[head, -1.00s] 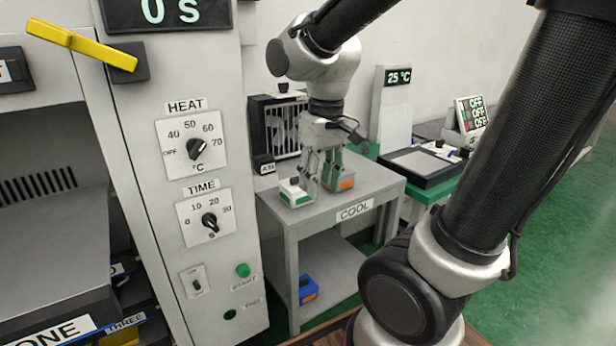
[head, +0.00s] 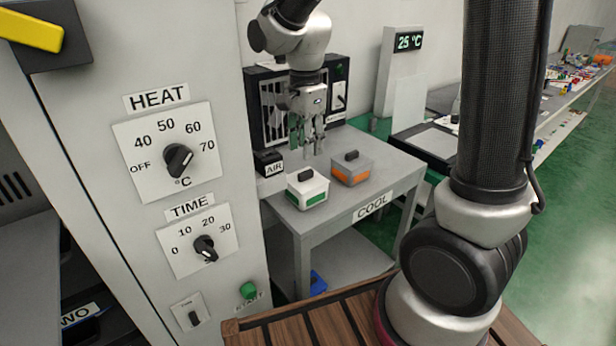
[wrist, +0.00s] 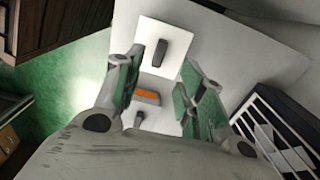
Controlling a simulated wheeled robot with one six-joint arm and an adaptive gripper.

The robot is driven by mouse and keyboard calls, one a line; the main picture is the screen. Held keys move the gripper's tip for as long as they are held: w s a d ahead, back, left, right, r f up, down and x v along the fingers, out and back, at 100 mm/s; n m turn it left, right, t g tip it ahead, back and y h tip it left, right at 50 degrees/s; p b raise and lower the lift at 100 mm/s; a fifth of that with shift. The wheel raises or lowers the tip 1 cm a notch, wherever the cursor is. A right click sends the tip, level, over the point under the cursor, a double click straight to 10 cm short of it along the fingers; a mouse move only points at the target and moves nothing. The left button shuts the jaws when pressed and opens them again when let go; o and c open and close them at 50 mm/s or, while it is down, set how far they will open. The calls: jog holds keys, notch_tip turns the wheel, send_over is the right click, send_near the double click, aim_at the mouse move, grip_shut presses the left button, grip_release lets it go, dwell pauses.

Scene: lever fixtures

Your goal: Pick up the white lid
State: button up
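The white lid (head: 307,183) with a black handle sits on a white box with a green label, on the COOL table. In the wrist view the white lid (wrist: 175,35) shows from above, past the fingertips, with its dark handle. A grey box with an orange label (head: 352,171) stands to its right, also lidded with a black handle; its orange label (wrist: 147,97) shows between my fingers in the wrist view. My gripper (head: 308,150) is open and empty, above and behind the boxes, touching neither lid.
The control panel (head: 170,160) with HEAT and TIME dials stands close on the left. An AIR unit with a fan grille (head: 275,120) is behind the gripper. A blue item (head: 317,283) lies on the lower shelf.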

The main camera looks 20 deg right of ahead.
aim_at(306, 172)
notch_tip(306, 172, down, 8)
jog(key=shift+r, duration=0.1)
grip_shut()
dwell(0.4)
